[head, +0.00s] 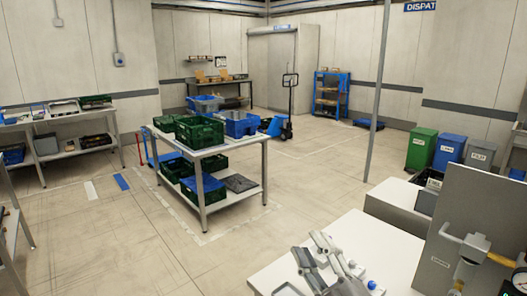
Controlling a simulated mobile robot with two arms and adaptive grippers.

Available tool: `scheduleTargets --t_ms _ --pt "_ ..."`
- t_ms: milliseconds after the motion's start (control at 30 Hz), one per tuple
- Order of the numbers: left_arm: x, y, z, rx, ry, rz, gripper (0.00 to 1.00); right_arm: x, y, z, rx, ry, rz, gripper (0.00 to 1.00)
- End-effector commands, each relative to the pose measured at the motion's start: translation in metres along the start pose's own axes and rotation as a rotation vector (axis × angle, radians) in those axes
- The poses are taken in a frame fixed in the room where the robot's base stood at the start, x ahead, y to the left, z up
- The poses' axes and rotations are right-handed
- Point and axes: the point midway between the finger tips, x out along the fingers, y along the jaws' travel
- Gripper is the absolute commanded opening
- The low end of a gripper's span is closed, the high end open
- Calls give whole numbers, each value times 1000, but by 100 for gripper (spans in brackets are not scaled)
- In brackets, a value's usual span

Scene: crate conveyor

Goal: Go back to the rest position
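My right gripper (310,246) shows at the bottom of the head view, right of centre, over the white tabletop (385,240). Its two grey fingers stand apart and point up and to the left in the picture. Nothing shows between them, so it looks open and empty. My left gripper is not in view. No task object is named, and no crate is near my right gripper.
A grey panel (465,225) with a gauge is close at right. A thin pole (377,95) and coloured bins (421,150) stand beyond. Shelves (60,152) line the left.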

Motion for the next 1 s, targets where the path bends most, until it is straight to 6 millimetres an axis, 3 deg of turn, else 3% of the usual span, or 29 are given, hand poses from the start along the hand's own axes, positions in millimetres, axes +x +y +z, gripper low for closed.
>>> scheduleTargets --t_ms 100,200,267,400,567,800,867,1000 --pt "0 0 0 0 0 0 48 -32 -11 51 160 -266 -3 36" --pt "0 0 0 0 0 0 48 -69 -29 89 283 -492 -29 36" --pt "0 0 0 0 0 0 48 -96 -43 109 354 -627 -55 36" --pt "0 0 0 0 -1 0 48 -172 -83 138 509 -938 -148 36" --pt "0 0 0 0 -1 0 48 -257 -123 140 652 -1237 -281 36" --pt "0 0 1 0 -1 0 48 -357 -159 109 798 -1552 -480 36" --pt "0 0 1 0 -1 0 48 -379 -164 98 828 -1619 -532 36" --pt "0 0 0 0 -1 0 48 -385 -193 120 825 -1637 -548 36"
